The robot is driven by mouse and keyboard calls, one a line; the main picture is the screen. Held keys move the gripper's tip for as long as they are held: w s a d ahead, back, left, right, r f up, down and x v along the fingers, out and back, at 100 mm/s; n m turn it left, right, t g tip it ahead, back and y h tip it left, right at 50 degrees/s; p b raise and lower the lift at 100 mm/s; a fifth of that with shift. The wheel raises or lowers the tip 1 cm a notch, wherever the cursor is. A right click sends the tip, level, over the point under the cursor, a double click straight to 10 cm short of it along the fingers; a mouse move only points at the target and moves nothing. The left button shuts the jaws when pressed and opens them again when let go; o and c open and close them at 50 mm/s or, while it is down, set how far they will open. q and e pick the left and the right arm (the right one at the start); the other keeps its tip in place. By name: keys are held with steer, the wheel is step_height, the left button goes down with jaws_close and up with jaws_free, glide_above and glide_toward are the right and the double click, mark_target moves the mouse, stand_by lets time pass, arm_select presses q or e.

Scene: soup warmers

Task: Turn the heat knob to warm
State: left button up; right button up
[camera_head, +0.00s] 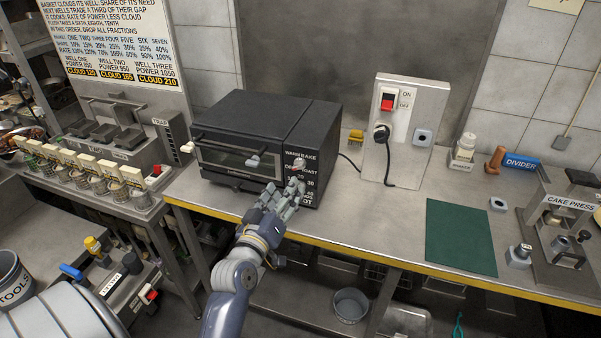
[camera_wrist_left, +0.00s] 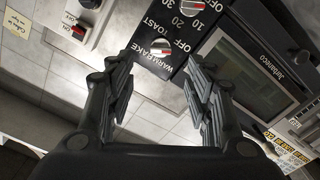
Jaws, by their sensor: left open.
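The black toaster oven (camera_head: 265,135) stands on the steel counter, its knob panel at the right of its front. The upper silver knob (camera_head: 299,164) sits among the labels WARM, BAKE, OFF and TOAST. In the left wrist view this heat knob (camera_wrist_left: 160,48) has a red mark; I cannot tell which label it points to. My left gripper (camera_head: 291,188) is in front of the panel, partly hiding the lower knobs and numbers. In its wrist view the left gripper (camera_wrist_left: 156,68) is open and empty, with the heat knob beyond and between its fingertips. My right gripper is not in view.
A power panel (camera_head: 408,115) with a red switch and plugged cord stands right of the oven. A green mat (camera_head: 460,236) and a cake press (camera_head: 562,225) are farther right. A dispenser with several small jars (camera_head: 95,175) stands left.

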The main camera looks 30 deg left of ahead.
mark_target(297, 169)
arm_select(q)
steer(key=p+x, duration=0.1)
steer(key=x, duration=0.8)
steer(key=shift+w, duration=0.25)
steer(key=c, duration=1.1)
